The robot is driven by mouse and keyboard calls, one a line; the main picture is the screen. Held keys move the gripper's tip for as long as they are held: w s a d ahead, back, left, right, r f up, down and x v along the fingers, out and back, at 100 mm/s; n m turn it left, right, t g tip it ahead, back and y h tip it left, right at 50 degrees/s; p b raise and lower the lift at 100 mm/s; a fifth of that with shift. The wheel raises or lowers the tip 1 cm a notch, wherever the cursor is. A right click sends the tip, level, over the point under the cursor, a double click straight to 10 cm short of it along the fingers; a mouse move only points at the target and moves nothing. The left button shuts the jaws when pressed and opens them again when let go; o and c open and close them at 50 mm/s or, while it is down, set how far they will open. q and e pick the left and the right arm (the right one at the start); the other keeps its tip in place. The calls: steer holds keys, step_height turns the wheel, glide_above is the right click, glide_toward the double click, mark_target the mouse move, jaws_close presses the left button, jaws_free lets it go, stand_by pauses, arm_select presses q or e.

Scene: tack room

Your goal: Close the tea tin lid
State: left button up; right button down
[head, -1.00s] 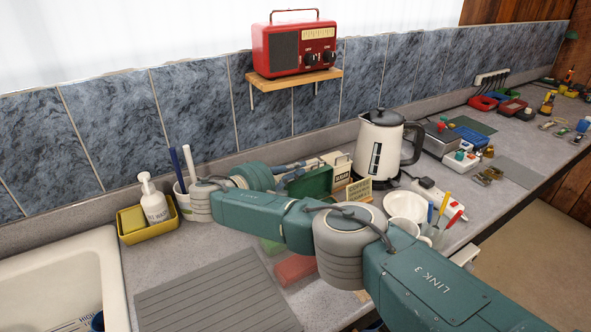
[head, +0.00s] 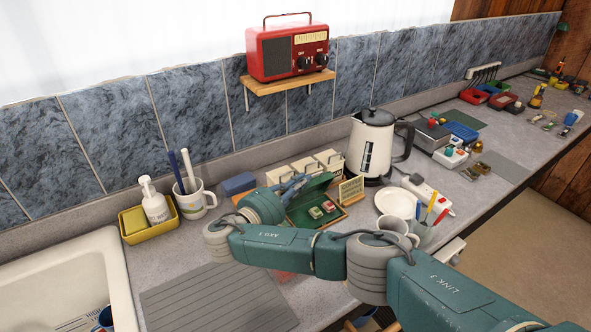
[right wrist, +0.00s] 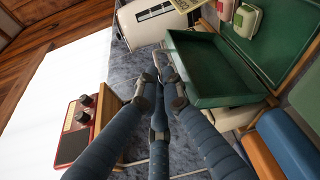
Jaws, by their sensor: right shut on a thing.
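The tea tin (head: 342,215) is a green box on the counter with a few red and pale green packets inside. Its green lid (head: 308,190) stands raised at the back, open. In the right wrist view the hollow lid (right wrist: 222,85) fills the upper middle, and the tin's inside (right wrist: 275,35) with packets shows at upper right. My right gripper (head: 298,184) is at the left part of the lid. The exact contact is partly hidden. My left gripper is out of view.
A radio (head: 290,52) sits on a shelf above.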

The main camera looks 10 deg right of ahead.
steer(key=shift+s+d+f+m+t+b, duration=0.2)
steer(key=shift+s+f+m, duration=0.1)
steer(key=shift+s+m, duration=0.25)
steer(key=shift+s+d+f+m+t+b, duration=0.1)
steer(key=shift+s+d+f+m, duration=0.15)
steer(key=shift+s+m, duration=0.3)
steer(key=shift+s, duration=0.1)
steer(key=c, duration=2.3)
jaws_free()
steer(key=shift+o, duration=0.2)
steer(key=v, duration=1.2)
steer(key=shift+f, duration=0.25)
steer(key=shift+a, duration=0.1)
